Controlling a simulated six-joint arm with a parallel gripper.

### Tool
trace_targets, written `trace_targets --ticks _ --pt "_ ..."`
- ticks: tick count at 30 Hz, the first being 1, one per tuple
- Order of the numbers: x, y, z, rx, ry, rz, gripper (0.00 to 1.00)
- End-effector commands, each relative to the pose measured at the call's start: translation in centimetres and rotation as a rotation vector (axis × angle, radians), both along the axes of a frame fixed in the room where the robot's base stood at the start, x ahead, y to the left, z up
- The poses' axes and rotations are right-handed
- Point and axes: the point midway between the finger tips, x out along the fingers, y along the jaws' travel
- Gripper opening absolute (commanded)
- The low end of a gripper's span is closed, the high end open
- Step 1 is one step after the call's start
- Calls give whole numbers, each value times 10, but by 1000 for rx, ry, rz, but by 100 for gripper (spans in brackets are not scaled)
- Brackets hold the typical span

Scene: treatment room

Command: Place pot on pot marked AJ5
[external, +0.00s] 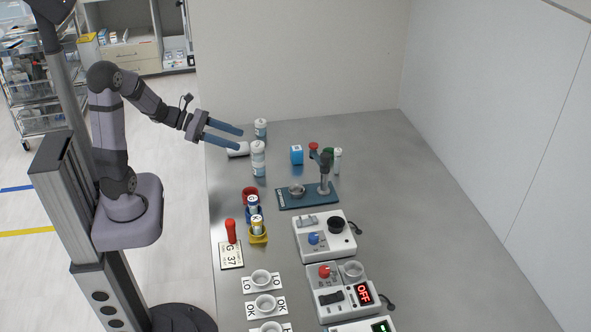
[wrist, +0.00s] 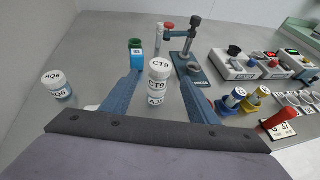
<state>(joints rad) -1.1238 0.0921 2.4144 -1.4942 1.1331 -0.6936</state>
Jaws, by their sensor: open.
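In the wrist view the stack appears between the fingers of my gripper (wrist: 165,78), with space on both sides.
Another pot, AQ6 (wrist: 56,84), stands apart behind the stack. A white cylinder (external: 238,150) lies near the table's edge below my fingers. A blue box (external: 296,155) and a press stand (external: 308,196) are to the right. Coloured cup holders (external: 257,236) stand nearer the front.

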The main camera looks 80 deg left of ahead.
Motion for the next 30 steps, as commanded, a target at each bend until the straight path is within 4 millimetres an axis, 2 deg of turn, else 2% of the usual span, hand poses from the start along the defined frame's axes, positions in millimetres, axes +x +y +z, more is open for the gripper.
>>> trace_targets --ticks 3,9,24,28,30 --pt "-14 4 6 1 0 4 54" --pt "-25 6 11 0 0 0 54" --pt "-27 6 12 -1 0 -2 54" --pt "-26 -4 10 20 16 -41 54" --pt "-24 -18 7 49 39 -102 54"
